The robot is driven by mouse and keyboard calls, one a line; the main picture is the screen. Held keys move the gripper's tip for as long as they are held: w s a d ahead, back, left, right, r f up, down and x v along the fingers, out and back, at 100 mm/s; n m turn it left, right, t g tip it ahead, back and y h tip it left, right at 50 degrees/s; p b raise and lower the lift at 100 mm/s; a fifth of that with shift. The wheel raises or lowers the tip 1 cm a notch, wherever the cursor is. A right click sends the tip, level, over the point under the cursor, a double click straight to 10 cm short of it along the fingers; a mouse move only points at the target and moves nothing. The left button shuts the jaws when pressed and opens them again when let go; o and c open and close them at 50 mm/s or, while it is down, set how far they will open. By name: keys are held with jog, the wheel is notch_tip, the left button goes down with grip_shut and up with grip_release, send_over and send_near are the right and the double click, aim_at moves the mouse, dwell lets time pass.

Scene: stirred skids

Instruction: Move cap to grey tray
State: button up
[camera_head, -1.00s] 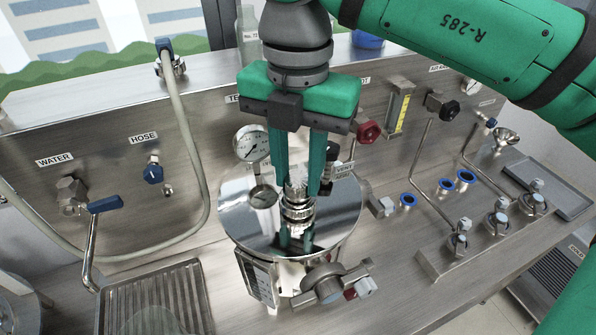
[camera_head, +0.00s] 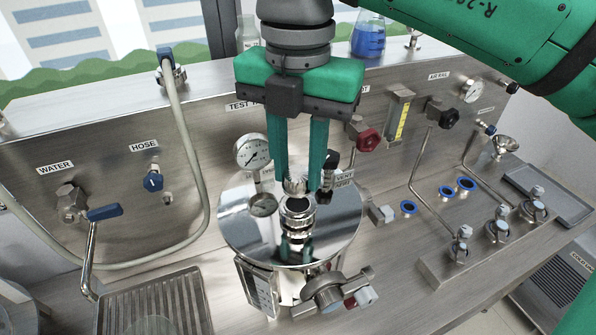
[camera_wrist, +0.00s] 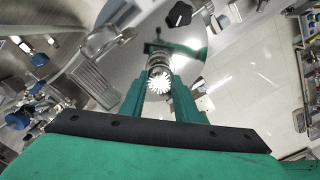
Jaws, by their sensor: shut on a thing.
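My gripper (camera_head: 298,183) is shut on a small ridged silver cap (camera_head: 295,186) and holds it just above the steel neck (camera_head: 298,215) on the round vessel lid. The neck's dark opening shows below the cap. In the wrist view the cap (camera_wrist: 159,84) is a bright toothed disc between the two green fingers. The grey tray (camera_head: 546,190) lies flat at the far right of the bench, well away from my gripper, and looks empty.
A pressure gauge (camera_head: 251,151) and a black-topped vent fitting (camera_head: 328,175) stand close to my fingers. Blue rings (camera_head: 446,192) and several valves (camera_head: 497,228) lie between the vessel and the tray. A slotted drain (camera_head: 155,305) is at lower left.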

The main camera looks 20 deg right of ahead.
aim_at(298, 173)
jog(key=shift+r, duration=1.8)
